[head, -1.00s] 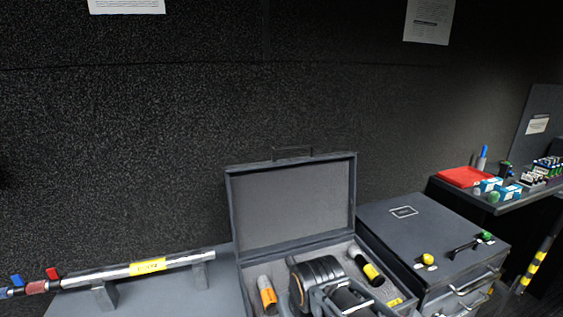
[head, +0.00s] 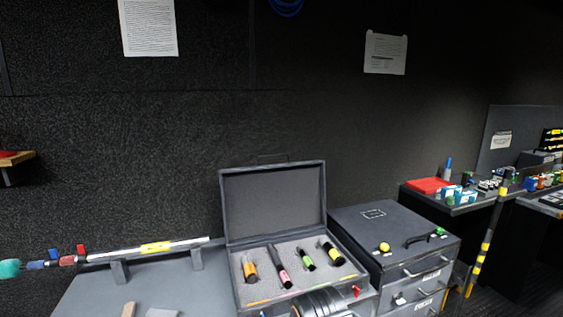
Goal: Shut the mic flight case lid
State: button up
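The mic flight case (head: 240,302) stands open on a grey bench top. Its lid (head: 273,200) is raised, roughly upright at the back edge, with its grey lining facing me. Several microphones lie in the foam inside, with orange, pink, green and yellow bands; the pink-banded microphone (head: 280,266) is near the middle. A part of my arm shows at the bottom edge, in front of the case's front right part and hiding some of it. No gripper fingers can be made out.
A grey drawer cabinet (head: 412,265) stands right of the case, with a yellow knob (head: 384,247) and a black handle (head: 420,240) on top. A silver tube (head: 190,244) rests on supports at left. A striped pole (head: 484,250) stands at right.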

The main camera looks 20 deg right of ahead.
aim_at(265, 202)
jog(key=u, duration=0.45)
jog(key=k, duration=0.2)
jog(key=z, duration=1.45)
jog(key=i, duration=0.75)
